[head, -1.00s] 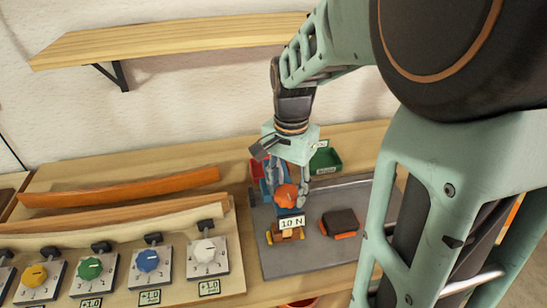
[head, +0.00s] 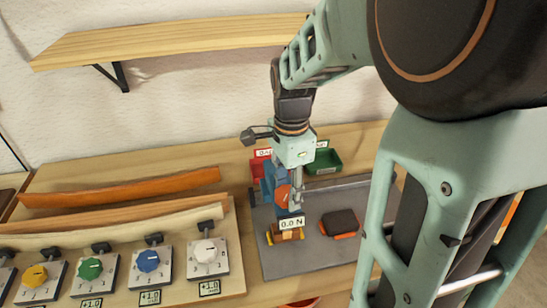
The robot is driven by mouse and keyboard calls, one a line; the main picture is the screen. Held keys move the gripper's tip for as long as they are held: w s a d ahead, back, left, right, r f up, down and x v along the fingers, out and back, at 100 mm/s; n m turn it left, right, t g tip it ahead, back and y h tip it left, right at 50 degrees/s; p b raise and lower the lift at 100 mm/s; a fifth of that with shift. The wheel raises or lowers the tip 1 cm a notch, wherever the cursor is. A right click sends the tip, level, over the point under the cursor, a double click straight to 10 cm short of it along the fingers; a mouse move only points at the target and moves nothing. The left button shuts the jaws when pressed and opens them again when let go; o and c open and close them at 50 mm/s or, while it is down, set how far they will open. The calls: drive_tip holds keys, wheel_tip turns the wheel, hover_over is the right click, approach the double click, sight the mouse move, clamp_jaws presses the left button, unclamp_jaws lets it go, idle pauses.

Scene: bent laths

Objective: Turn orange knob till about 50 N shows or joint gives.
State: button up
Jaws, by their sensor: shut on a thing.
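The orange knob (head: 282,196) is on the blue test stand (head: 270,178) on the grey mat, in the head view. My gripper (head: 290,194) points down at the knob and is shut on it, partly covering it. The display (head: 291,223) below the knob reads 0.0 N. A small wooden joint piece (head: 286,236) with orange-yellow ends sits under the display. Its fine state is too small to tell.
A dark block with orange edges (head: 341,223) lies on the grey mat (head: 300,265) to the right. A green bin (head: 323,162) and a red bin (head: 257,168) stand behind. Several dial boxes (head: 148,262) and bent laths (head: 120,188) fill the left.

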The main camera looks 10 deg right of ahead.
sight(287, 192)
idle(0.4)
drive_tip(key=o, duration=1.2)
drive_tip(key=shift+c, duration=0.2)
wheel_tip(287, 192, up, 12)
